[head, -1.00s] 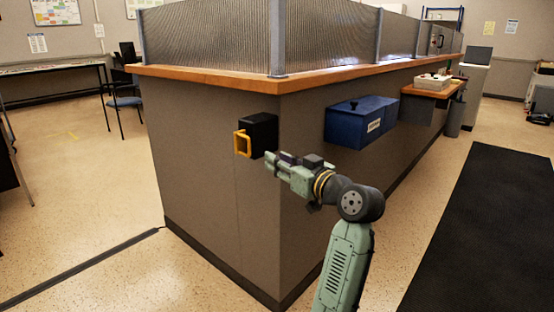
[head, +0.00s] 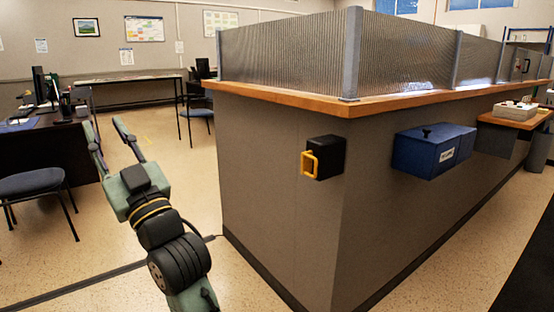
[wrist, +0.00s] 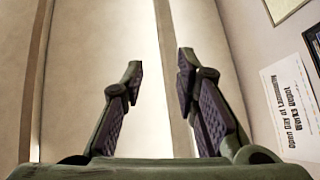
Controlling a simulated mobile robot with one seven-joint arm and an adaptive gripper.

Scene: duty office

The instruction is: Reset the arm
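My gripper (head: 107,132) is raised at the left of the head view, with its two fingers spread and nothing between them. It points up and away, over the open floor to the left of the counter. The wrist view also shows my gripper (wrist: 158,80) open and empty, with dark pads on the fingers. Behind the fingers there is a pale surface with darker strips. My gripper is well apart from the black box with a yellow handle (head: 311,163) on the counter's end.
The counter (head: 280,200) with a wooden ledge fills the middle and right. A blue box (head: 432,150) hangs on its side. A desk (head: 45,150) and a chair (head: 35,183) stand at the left. A printed sign (wrist: 290,105) is on the wall in the wrist view.

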